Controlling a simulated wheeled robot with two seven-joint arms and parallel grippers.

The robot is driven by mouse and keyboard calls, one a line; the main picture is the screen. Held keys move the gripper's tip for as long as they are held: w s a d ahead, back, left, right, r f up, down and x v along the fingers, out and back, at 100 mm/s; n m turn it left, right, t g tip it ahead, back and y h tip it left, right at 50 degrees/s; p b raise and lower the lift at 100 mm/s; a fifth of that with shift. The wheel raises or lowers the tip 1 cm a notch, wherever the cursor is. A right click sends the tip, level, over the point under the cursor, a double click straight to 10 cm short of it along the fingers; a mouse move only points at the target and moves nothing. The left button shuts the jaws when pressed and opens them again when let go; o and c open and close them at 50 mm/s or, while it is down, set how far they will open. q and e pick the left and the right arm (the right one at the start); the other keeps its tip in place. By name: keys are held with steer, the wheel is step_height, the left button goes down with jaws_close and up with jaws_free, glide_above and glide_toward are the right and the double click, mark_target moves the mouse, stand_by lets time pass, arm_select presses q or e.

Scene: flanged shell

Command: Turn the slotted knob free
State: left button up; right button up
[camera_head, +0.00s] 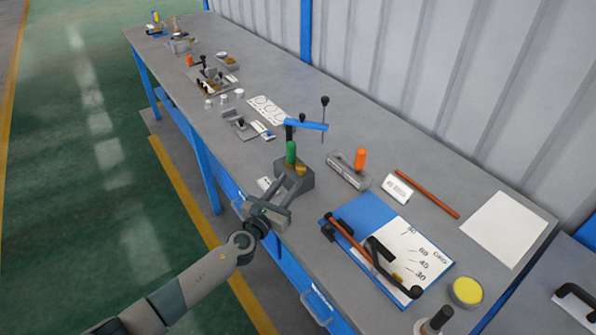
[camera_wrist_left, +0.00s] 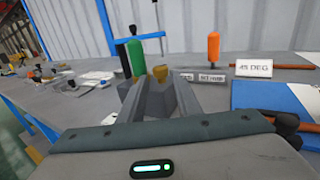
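A small brass-yellow knob (camera_head: 300,169) sits on a dark grey block (camera_head: 305,183) near the front edge of the bench. A green upright handle (camera_head: 291,152) stands beside it on the left. My left gripper (camera_head: 288,187) reaches in from the front, its fingers pointing at the block. In the left wrist view the fingers (camera_wrist_left: 162,86) are apart, with the knob (camera_wrist_left: 160,73) showing between and just beyond their tips. I see no finger closed on the knob; I cannot tell whether one touches it. The knob's slot is too small to make out. My right gripper is not in view.
A blue lever (camera_head: 306,125) juts out above and behind the green handle. A grey fixture with an orange handle (camera_head: 360,158) stands to the right. A blue board with an angle sheet (camera_head: 362,211) lies nearer right. A reddish rod (camera_head: 427,193) lies behind it.

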mark_target(299, 170)
arm_select(q)
steer(key=b+x, duration=0.1)
steer(key=x, duration=0.5)
steer(key=shift+w+d, duration=0.15)
steer(key=shift+w, duration=0.15)
steer(key=c, duration=0.8)
